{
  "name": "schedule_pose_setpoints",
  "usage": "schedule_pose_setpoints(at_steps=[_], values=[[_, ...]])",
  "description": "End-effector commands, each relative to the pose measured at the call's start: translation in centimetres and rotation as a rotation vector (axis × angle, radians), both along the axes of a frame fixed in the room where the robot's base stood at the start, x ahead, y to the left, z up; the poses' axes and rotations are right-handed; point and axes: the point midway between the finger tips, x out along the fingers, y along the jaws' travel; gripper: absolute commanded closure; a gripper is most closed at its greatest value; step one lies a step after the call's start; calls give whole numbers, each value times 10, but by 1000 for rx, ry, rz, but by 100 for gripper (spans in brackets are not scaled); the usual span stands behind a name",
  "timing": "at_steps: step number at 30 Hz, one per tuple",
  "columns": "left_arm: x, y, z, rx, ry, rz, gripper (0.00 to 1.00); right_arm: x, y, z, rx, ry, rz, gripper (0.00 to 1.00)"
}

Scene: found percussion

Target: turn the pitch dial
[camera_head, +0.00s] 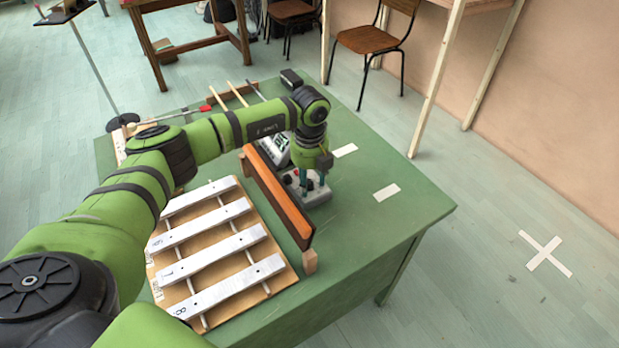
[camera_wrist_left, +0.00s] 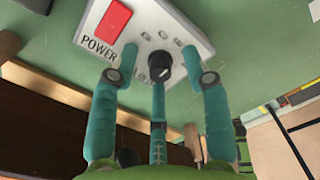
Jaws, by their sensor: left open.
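The black dial (camera_wrist_left: 160,64), with a pale pointer mark, sits on a light grey control box (camera_wrist_left: 166,22). In the wrist view the box also carries a red switch (camera_wrist_left: 112,21) marked POWER. Small lettering beside the dial is partly hidden by a finger. My left gripper (camera_wrist_left: 160,60) is open, its teal fingers spread around the dial; I cannot tell whether they touch it. In the head view the left gripper (camera_head: 310,183) points down over the control box (camera_head: 318,198) and hides the dial. My right gripper is not in view.
An upright brown board (camera_head: 278,198) stands just left of the box. Left of it lie white numbered bars (camera_head: 205,263) on a wooden frame. A circuit-like device (camera_head: 273,152) is behind the box. The green table (camera_head: 390,225) is clear to the right, apart from tape marks.

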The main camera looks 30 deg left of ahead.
Motion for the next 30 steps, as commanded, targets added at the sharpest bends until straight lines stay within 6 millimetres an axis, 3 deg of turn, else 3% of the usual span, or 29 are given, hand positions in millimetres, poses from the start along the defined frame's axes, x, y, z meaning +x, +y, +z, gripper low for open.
schedule_pose_setpoints(at_steps=[2,5,6,19,30], values=[[0,0,0,-1,1,0,56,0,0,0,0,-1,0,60],[0,0,0,-1,1,0,96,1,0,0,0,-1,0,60],[0,0,0,-1,1,0,100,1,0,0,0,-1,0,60],[0,0,-1,-1,1,-47,100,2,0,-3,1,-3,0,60],[0,0,-3,0,0,-309,100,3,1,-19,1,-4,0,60]])
